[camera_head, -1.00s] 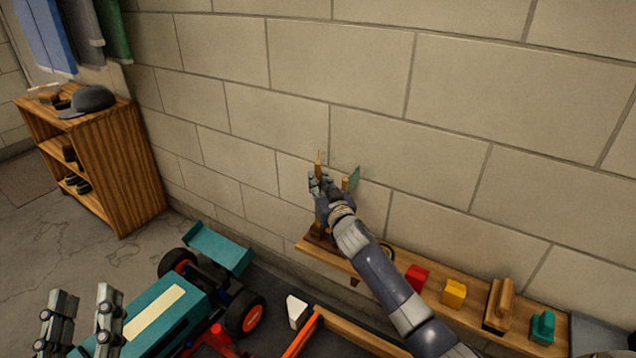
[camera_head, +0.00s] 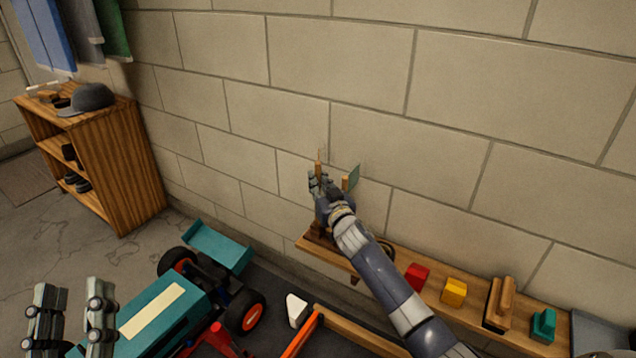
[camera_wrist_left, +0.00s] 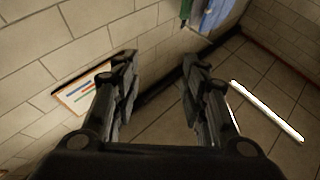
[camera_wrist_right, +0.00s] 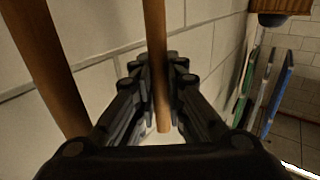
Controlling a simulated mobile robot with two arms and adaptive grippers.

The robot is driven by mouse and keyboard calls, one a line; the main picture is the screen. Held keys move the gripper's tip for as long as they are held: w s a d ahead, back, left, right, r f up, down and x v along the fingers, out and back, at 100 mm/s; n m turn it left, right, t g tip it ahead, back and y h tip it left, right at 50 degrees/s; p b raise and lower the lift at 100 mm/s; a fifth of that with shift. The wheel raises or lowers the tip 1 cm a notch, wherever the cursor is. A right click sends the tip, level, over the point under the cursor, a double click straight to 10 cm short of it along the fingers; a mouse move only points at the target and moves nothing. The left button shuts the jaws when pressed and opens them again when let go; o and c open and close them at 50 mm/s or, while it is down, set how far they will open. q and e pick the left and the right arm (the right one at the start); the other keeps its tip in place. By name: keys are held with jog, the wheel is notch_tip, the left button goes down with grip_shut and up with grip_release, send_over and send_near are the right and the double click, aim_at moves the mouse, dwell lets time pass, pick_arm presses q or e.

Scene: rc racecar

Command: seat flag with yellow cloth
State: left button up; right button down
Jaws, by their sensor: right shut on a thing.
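My right gripper (camera_head: 318,182) is above the left end of the wall shelf, shut on a thin wooden pole (camera_wrist_right: 156,60). The pole's tip (camera_head: 318,158) stands up above the fingers in the head view. In the right wrist view the pole runs between the fingers and its lower end shows below them. No yellow cloth shows in any view, so I cannot tell which flag this pole belongs to. A small green flag (camera_head: 352,177) on a wooden stick stands just right of the gripper. My left gripper (camera_head: 71,318) is open and empty at the lower left.
The wooden shelf (camera_head: 385,262) carries a red block (camera_head: 416,276), a yellow block (camera_head: 454,291), a wooden-handled tool (camera_head: 499,303) and a teal piece (camera_head: 543,326). A teal racecar (camera_head: 165,315) is below left. A thicker wooden post (camera_wrist_right: 45,65) is beside the held pole.

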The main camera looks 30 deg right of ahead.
aim_at(318, 163)
pick_arm(q)
jog(key=shift+s+a+r+t+h+b, duration=0.1)
jog(key=shift+s+r+t+h+b, duration=0.1)
jog(key=shift+s+r+t, duration=0.4)
jog(key=shift+s+r+t+h+b, duration=0.15)
jog(key=shift+s+r+t+h, duration=0.15)
jog(key=shift+r, duration=0.45)
jog(key=shift+s+a+r+t+h+b, duration=0.1)
jog(key=shift+s+r+t+b, duration=0.1)
jog(key=shift+s+r+t, duration=0.3)
pick_arm(e)
jog(key=shift+f, duration=0.7)
jog(key=c, duration=1.6)
grip_release()
jog(key=shift+c, duration=0.2)
pick_arm(q)
jog(key=shift+s+r, duration=0.15)
jog(key=shift+r, duration=0.1)
pick_arm(e)
jog(key=shift+o, duration=0.4)
pick_arm(q)
jog(key=shift+f+y, duration=0.15)
jog(key=shift+y, duration=0.15)
pick_arm(e)
notch_tip(318, 163, up, 10)
